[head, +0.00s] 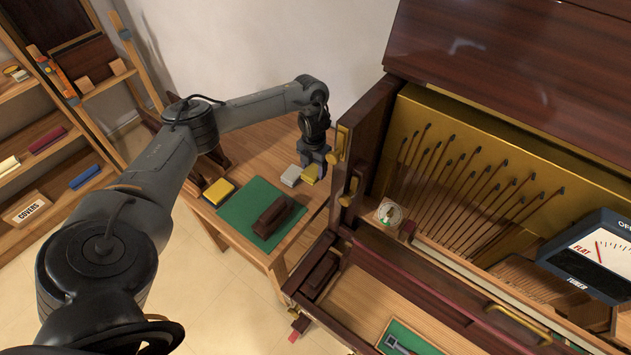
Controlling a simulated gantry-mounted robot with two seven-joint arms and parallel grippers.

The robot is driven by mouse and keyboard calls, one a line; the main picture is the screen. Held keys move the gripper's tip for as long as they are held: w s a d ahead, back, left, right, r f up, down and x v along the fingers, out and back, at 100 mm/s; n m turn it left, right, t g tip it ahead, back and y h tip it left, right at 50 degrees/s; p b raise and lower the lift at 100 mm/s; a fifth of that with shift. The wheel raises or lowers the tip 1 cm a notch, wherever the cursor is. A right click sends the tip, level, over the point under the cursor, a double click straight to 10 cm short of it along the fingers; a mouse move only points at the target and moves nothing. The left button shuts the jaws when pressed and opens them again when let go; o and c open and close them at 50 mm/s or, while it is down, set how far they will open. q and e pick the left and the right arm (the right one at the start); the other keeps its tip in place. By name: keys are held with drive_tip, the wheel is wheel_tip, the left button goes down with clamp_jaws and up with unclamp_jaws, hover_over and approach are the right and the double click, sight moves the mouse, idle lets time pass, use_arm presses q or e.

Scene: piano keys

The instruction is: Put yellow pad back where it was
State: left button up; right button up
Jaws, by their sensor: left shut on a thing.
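My left arm reaches in from the left over the wooden table. My left gripper (315,163) points down at the table's far right, next to the piano. It is shut on a small yellow pad (310,174), which shows just below it; the fingertips are partly hidden. I cannot tell whether this pad touches the table. A white pad (291,175) lies just left of it. Another yellow pad (218,192) with a dark edge lies at the left of the green mat (240,209). My right gripper is out of view.
A dark brown block (272,217) stands on the mat. The open piano (363,150) borders the table on the right, with a tuner (597,250) on it. Shelves (45,165) at left hold small colored pads and a "COVERS" box (27,207).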

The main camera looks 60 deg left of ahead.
sight(314, 178)
use_arm(q)
drive_tip(key=f+b, duration=0.1)
drive_tip(key=f, duration=0.1)
drive_tip(key=f+b, duration=0.1)
drive_tip(key=f, duration=0.2)
drive_tip(key=shift+s+d, duration=0.15)
drive_tip(key=shift+d, duration=0.05)
drive_tip(key=shift+f+b, duration=0.75)
drive_tip(key=shift+f, duration=1.05)
drive_tip(key=shift+a, duration=0.1)
drive_tip(key=shift+f, duration=0.15)
drive_tip(key=o, duration=0.9)
drive_tip(key=shift+o, duration=0.2)
